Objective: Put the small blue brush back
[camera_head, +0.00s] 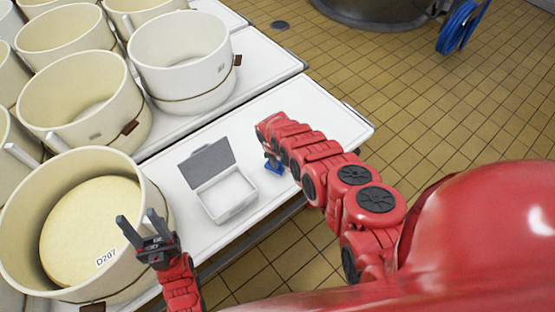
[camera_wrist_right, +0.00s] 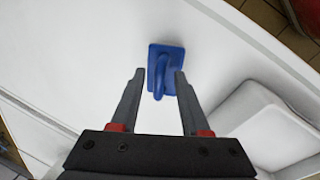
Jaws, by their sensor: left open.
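The small blue brush (camera_head: 275,166) lies on the white table (camera_head: 330,115), right of an open white box. In the right wrist view the blue brush (camera_wrist_right: 160,68) shows a squarish base with a raised handle. My right gripper (camera_wrist_right: 159,73) is open, its fingertips on either side of the handle, with a gap visible at the left finger. I cannot tell how far above the table the tips are. In the head view my right arm hides most of that gripper. My left gripper (camera_head: 142,226) is open and empty, over the near vat's right side.
The open white box (camera_head: 228,196) with a raised grey lid (camera_head: 207,162) stands beside the brush. Several cream vats, including one marked D207 (camera_head: 65,168), fill the left. The table's right edge drops to a tiled floor (camera_head: 440,100). A blue hose reel (camera_head: 458,28) is far right.

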